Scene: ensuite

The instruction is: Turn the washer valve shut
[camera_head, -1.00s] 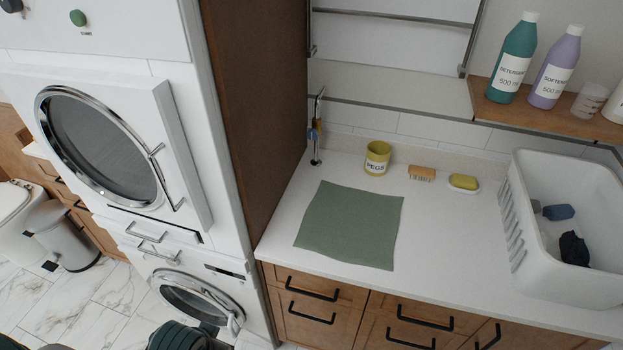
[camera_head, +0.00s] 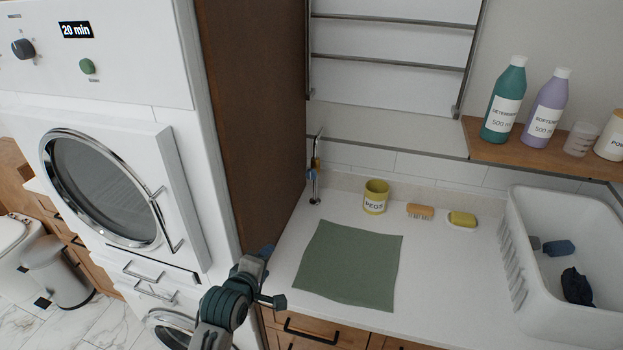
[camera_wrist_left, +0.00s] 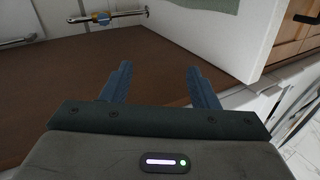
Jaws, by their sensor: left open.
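The washer valve (camera_head: 314,180) is on a thin upright metal pipe at the back left of the counter, close to the brown side panel. It has a brass-coloured body and a small blue handle. In the left wrist view the valve (camera_wrist_left: 102,18) shows at the top left, with its blue part beside the brass. My left gripper (camera_head: 268,275) is open and empty at the counter's front left corner, well short of the valve. Its two blue fingers (camera_wrist_left: 158,70) stand apart in the wrist view, over the brown panel. My right gripper is not in view.
The brown panel (camera_head: 255,110) stands left of the valve, beside the stacked machines. A green cloth (camera_head: 348,265) lies on the counter. A yellow pegs cup (camera_head: 375,197), a brush (camera_head: 420,211) and a soap dish (camera_head: 461,226) stand along the back. A white basket (camera_head: 520,265) is right.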

